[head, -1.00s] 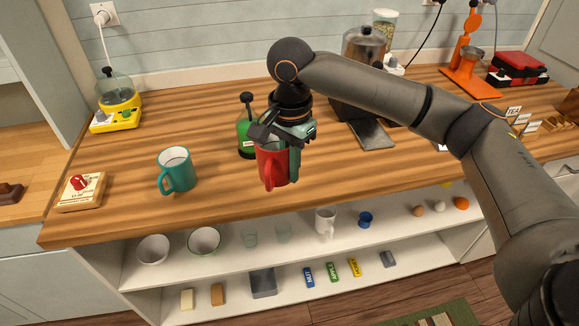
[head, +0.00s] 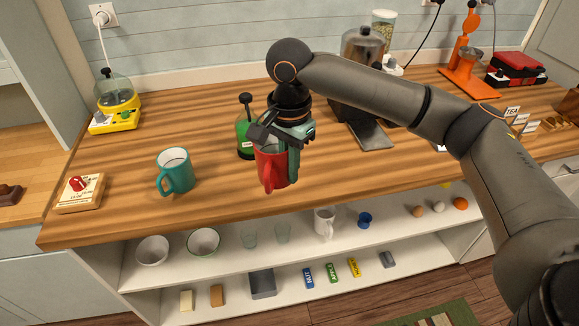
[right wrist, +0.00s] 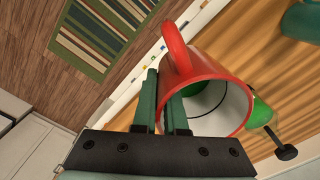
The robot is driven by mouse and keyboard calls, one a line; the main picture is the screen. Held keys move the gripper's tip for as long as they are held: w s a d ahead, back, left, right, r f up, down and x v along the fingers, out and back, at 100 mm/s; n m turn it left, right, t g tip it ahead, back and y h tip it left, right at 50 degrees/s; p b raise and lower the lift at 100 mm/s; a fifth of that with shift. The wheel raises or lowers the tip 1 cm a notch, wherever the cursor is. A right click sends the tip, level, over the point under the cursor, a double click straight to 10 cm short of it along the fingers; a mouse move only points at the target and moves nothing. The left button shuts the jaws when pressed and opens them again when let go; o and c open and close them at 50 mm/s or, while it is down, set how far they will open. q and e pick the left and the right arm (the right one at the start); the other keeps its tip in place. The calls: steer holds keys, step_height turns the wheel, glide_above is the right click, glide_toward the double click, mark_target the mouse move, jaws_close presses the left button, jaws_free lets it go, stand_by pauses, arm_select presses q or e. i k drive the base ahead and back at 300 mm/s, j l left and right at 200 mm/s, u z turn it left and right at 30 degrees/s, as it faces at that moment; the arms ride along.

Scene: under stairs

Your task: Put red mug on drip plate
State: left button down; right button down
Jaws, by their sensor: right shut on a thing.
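The red mug (head: 271,168) is held by my right gripper (head: 292,150), whose fingers close on the mug's wall at its right side. The mug looks roughly upright near the counter's front edge; whether it clears the wood is hard to tell. A flat grey drip plate (head: 371,135) lies in front of a dark machine (head: 347,108), right of the mug and partly behind my arm. My left gripper is out of view.
A teal mug (head: 175,172) stands to the left. The wooden counter (head: 330,170) is bare between the red mug and the plate. Open shelves (head: 345,247) with crockery lie below.

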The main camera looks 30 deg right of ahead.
mark_target(368, 138)
steer(key=i+l+z, duration=0.4)
steer(key=i+z, duration=0.2)
steer(key=i, duration=0.2)
